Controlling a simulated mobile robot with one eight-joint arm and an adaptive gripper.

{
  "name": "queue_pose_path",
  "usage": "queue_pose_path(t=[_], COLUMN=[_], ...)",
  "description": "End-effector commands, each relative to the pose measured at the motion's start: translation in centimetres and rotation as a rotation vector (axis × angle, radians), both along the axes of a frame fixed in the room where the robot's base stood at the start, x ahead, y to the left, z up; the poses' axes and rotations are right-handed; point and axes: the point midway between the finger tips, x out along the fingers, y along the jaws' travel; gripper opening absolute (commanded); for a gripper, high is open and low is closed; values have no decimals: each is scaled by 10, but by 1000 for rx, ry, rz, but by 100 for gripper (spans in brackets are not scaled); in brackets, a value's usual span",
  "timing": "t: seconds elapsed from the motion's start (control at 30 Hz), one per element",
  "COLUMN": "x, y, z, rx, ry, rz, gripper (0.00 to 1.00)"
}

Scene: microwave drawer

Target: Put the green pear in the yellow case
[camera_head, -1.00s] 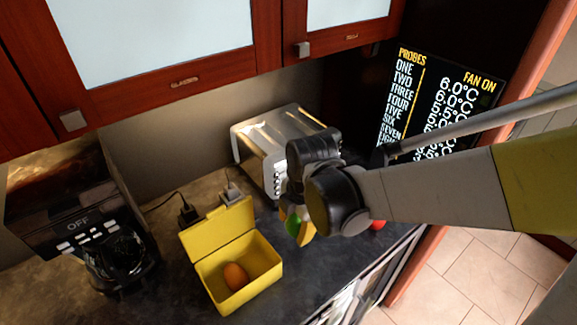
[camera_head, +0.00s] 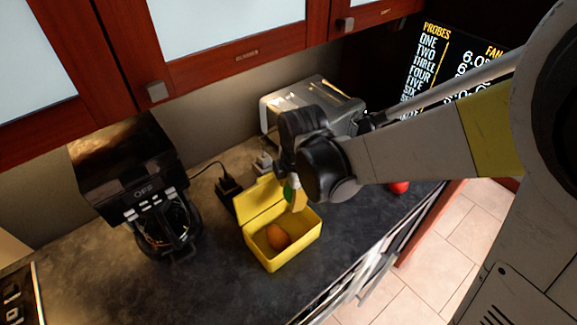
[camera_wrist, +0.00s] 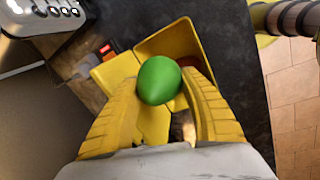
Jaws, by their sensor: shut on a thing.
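The green pear (camera_wrist: 159,81) is held between the yellow fingers of my gripper (camera_wrist: 163,90) in the wrist view. In the head view my gripper (camera_head: 294,194) points down at the right rear part of the yellow case, with a bit of green pear (camera_head: 288,193) showing. The yellow case (camera_head: 284,260) stands on the counter with its lid open at the back; its wall also shows in the wrist view (camera_wrist: 168,40). An orange-brown fruit (camera_head: 277,236) lies inside the case. The pear appears above the case; its exact height is hard to tell.
A coffee maker (camera_head: 133,182) stands left of the case. A toaster (camera_head: 313,100) stands behind my gripper, and plugs (camera_head: 229,186) sit behind the case. A red object (camera_head: 399,187) lies to the right. Dark counter (camera_head: 210,285) is clear in front.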

Motion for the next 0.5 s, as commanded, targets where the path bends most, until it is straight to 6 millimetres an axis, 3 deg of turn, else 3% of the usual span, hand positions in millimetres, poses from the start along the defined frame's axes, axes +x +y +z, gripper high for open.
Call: queue_pose_path(t=[0.5], x=[0], y=[0], z=[-51], rx=[0], ry=[0], rz=[1], gripper=[15])
